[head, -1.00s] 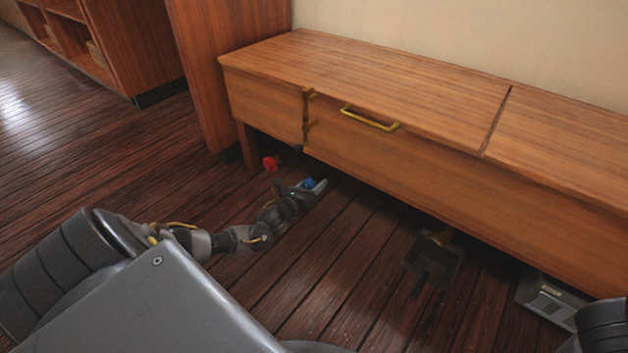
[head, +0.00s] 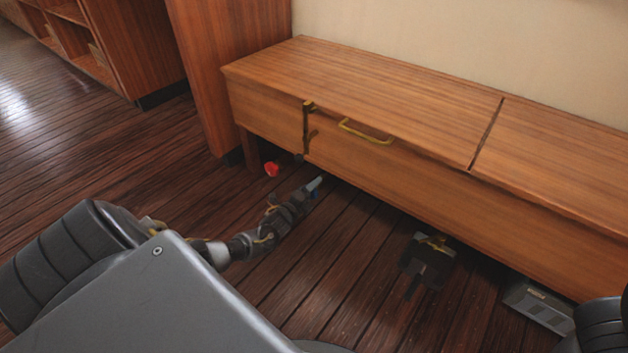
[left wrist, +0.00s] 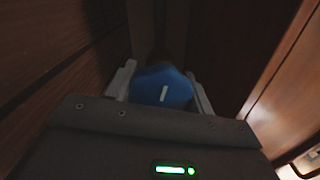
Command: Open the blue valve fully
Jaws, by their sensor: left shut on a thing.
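The blue valve (left wrist: 162,86) shows in the left wrist view as a rounded blue knob with a short white mark on its face. My left gripper (left wrist: 160,88) is shut on it, with one pale finger on each side. In the head view my left gripper (head: 314,184) is low by the front edge of the wooden bench, and the wrist hides the blue valve there. The mark on the valve leans slightly to the right in the wrist view.
A red knob (head: 271,169) sits left of my left gripper, near the bench leg. The wooden bench (head: 400,174) with a yellow handle (head: 366,132) overhangs the valve area. A dark dustpan-like thing (head: 428,262) and a grey box (head: 540,304) are on the floor to the right.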

